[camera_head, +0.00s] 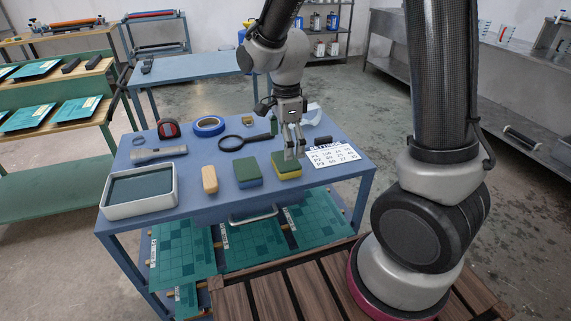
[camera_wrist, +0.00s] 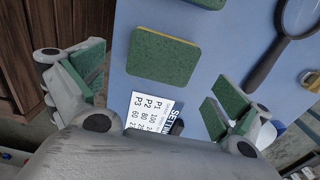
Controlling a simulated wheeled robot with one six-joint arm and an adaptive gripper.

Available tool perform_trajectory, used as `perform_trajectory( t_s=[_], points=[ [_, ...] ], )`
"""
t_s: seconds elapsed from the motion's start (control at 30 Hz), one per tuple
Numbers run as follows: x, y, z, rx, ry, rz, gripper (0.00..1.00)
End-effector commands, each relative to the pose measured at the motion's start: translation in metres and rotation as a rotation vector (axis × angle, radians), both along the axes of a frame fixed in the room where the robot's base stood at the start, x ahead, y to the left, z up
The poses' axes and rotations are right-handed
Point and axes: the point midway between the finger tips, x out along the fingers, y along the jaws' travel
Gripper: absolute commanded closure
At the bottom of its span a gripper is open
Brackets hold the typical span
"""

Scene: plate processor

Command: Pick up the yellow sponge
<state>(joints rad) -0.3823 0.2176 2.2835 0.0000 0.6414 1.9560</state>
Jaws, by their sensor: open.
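The yellow sponge (camera_head: 287,166) lies flat near the front edge of the blue table, with a green scouring layer on top. In the wrist view the sponge (camera_wrist: 164,56) shows its green face and a thin yellow edge, ahead of the gap between my fingers. My gripper (camera_head: 293,150) points down over the sponge in the head view and partly covers it. In the wrist view my gripper (camera_wrist: 156,92) is open and empty, with green pads on spread fingers. Whether a fingertip touches the sponge cannot be told.
A blue-and-green sponge (camera_head: 247,173) lies just left of the yellow one. A white printed card (camera_head: 333,154) is close on the right. A magnifying glass (camera_head: 242,142) lies behind. A wooden-coloured block (camera_head: 209,179) and a white tray (camera_head: 109,211) are farther left.

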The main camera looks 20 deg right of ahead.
Motion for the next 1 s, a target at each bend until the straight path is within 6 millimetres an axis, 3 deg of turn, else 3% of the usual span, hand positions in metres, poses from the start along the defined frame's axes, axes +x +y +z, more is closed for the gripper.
perform_trajectory(
  t_s=[0.4,0.67,0.87,1.0],
  points=[
    [0.004,0.001,-0.057,-0.001,0.002,0.002,0.00],
    [0.004,0.001,-0.061,0.000,-0.001,0.003,0.00],
    [0.004,0.001,-0.060,0.000,-0.001,0.003,0.22],
    [0.004,0.001,-0.060,0.000,-0.001,0.003,0.24]
  ],
)
